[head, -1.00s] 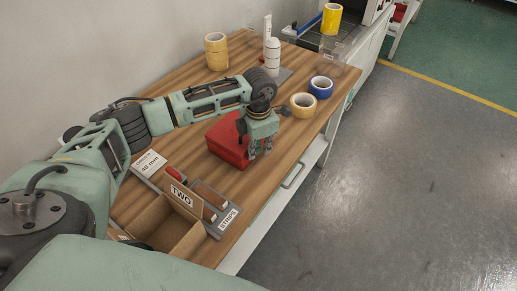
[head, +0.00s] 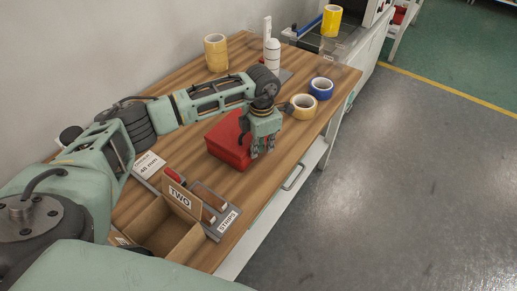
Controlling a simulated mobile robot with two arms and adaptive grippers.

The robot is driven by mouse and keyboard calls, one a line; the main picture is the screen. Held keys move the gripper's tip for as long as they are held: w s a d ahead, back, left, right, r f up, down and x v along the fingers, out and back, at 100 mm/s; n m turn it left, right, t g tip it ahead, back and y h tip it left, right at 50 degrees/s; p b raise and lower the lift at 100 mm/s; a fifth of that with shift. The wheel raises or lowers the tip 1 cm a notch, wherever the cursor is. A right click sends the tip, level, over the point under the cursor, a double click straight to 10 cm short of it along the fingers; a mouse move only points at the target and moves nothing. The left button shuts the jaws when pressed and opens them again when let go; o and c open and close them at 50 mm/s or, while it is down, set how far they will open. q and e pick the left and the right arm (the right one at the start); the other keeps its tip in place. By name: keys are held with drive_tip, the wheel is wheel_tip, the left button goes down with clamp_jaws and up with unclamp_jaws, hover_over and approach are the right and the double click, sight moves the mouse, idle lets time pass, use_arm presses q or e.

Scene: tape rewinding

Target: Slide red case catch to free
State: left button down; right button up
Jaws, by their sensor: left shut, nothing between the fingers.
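The red case (head: 225,143) sits on the wooden table, near the middle of the head view. My left gripper (head: 262,153) points down at the right side of the case, close to its front right edge. Its fingers are shut and nothing shows between them. The catch is not visible; the gripper hides that part of the case. I cannot tell whether the fingers touch the case. My right gripper is not in view.
Beige tape (head: 303,106) and blue tape (head: 321,88) lie to the right. A yellow tape stack (head: 216,52) and white bottle (head: 272,56) stand behind. A cardboard box (head: 162,236), a "TWO" card (head: 180,197) and a "STRIPS" tray (head: 228,222) are in front. The table's right edge is near the gripper.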

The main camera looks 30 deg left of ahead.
use_arm(q)
drive_tip(key=shift+s+a, duration=0.1)
drive_tip(key=shift+s, duration=0.35)
wheel_tip(320, 180, up, 9)
drive_tip(key=p, duration=0.5)
drive_tip(key=shift+p, duration=0.35)
idle(0.4)
